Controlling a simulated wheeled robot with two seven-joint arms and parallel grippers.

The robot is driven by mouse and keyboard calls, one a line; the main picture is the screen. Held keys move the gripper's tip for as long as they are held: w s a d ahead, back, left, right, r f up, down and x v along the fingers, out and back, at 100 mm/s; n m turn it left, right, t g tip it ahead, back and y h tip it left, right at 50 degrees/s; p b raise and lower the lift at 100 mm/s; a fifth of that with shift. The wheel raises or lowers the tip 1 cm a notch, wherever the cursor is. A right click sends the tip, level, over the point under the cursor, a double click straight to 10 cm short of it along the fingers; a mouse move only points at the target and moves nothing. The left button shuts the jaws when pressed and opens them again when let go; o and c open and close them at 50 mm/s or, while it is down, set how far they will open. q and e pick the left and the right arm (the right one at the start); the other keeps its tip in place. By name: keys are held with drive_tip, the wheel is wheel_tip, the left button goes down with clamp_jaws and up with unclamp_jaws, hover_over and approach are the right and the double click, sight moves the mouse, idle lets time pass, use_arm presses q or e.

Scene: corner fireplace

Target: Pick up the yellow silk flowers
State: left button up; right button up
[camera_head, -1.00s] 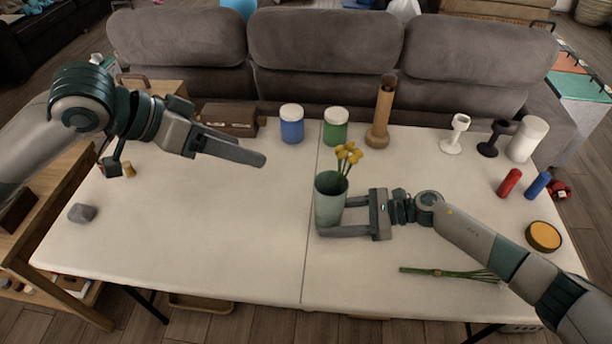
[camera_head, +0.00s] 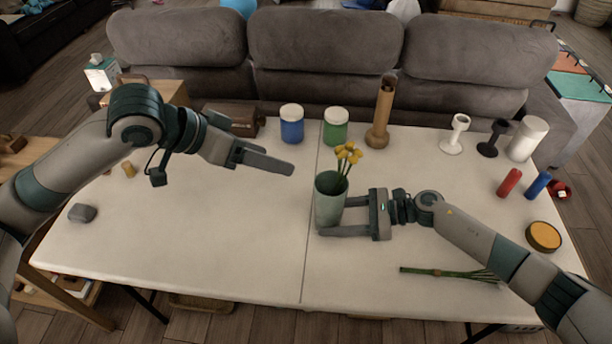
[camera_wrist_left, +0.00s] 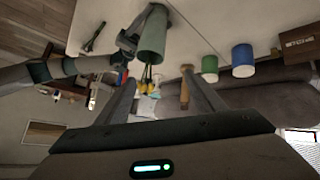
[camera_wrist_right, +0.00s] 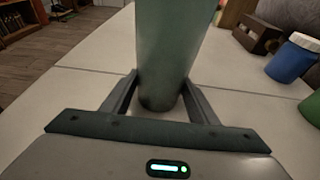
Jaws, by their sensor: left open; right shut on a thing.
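The yellow silk flowers (camera_head: 348,156) stand in a green vase (camera_head: 328,203) near the middle of the table. They also show in the left wrist view (camera_wrist_left: 148,76), between the open fingers and beyond them. My right gripper (camera_head: 337,216) is shut on the vase from the right, one finger on each side. In the right wrist view the vase (camera_wrist_right: 165,60) is upright between the fingertips, its top out of frame. My left gripper (camera_head: 285,165) is open and empty, above the table, to the left of the flowers and apart from them.
A blue jar (camera_head: 291,124), a green jar (camera_head: 335,127) and a tall wooden vase (camera_head: 380,115) stand behind. Green stems (camera_head: 445,272) lie at the front right. Candle holders and candles stand at the right. A grey stone (camera_head: 83,213) lies far left. The table's left middle is clear.

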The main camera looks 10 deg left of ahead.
use_arm(q)
drive_tip(key=x, duration=0.5)
drive_tip(key=shift+s+d, duration=0.25)
drive_tip(key=shift+d, duration=0.05)
idle(0.4)
clamp_jaws()
unclamp_jaws()
drive_tip(key=shift+a, duration=0.1)
idle(0.3)
